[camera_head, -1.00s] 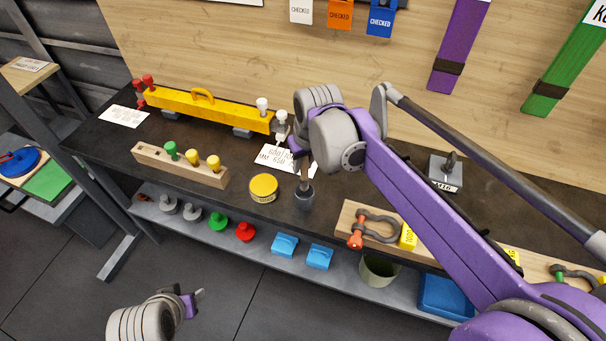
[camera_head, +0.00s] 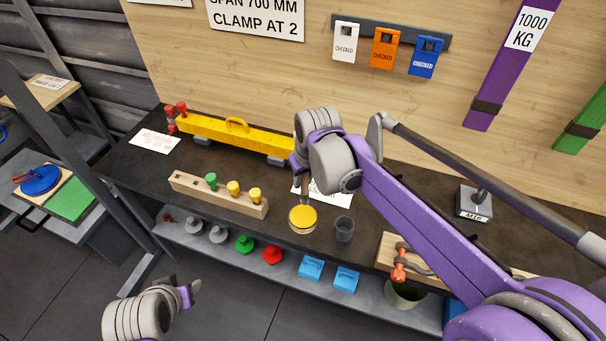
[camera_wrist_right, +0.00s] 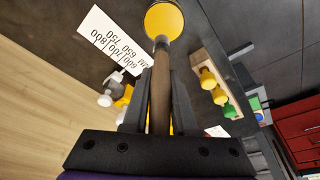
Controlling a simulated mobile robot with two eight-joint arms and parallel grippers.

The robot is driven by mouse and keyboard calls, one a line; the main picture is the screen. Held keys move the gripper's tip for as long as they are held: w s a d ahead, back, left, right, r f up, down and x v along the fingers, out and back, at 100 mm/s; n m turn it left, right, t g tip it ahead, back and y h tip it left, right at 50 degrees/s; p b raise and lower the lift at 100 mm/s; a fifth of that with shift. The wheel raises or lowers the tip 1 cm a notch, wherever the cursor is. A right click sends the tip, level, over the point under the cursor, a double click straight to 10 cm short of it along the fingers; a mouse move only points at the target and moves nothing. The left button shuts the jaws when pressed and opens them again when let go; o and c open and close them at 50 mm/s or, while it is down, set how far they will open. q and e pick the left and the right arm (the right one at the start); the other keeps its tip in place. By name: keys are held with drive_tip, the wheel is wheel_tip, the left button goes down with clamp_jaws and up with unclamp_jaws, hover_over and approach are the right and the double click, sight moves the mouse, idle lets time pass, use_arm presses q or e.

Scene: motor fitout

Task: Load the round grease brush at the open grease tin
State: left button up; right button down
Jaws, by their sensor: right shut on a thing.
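The open grease tin (camera_head: 302,220) is a round yellow tin near the front edge of the dark bench; its yellow top also shows in the right wrist view (camera_wrist_right: 164,19). My right gripper (camera_head: 303,172) is above it, shut on the wooden handle of the round grease brush (camera_wrist_right: 160,90). The brush points down toward the tin, and its lower end overlaps the tin's near edge in the wrist view. I cannot tell whether the bristles touch the grease. My left gripper (camera_head: 190,290) is low at the left, away from the bench; its finger gap is unclear.
A dark cup (camera_head: 344,230) stands just right of the tin. A wooden block (camera_head: 217,195) with green and yellow knobs is left of it. A yellow beam (camera_head: 235,136) lies behind. A shackle (camera_head: 400,262) on a board is at the right.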

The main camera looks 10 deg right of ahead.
sight(302, 193)
drive_tip(key=shift+a+f+b, duration=0.1)
drive_tip(key=shift+f+b, duration=0.25)
drive_tip(key=shift+f, duration=0.4)
drive_tip(key=shift+f+b, duration=1.1)
drive_tip(key=shift+f, duration=1.15)
use_arm(q)
drive_tip(key=f, duration=0.1)
drive_tip(key=s+f, duration=0.2)
drive_tip(key=f, duration=0.1)
drive_tip(key=shift+a, duration=0.2)
drive_tip(key=shift+w, duration=0.15)
use_arm(e)
drive_tip(key=shift+w, duration=0.1)
use_arm(q)
drive_tip(key=shift+s+f+b, duration=0.25)
drive_tip(key=shift+f+b, duration=0.05)
drive_tip(key=shift+f, duration=0.1)
use_arm(e)
drive_tip(key=shift+a+f, duration=0.1)
drive_tip(key=shift+f, duration=0.45)
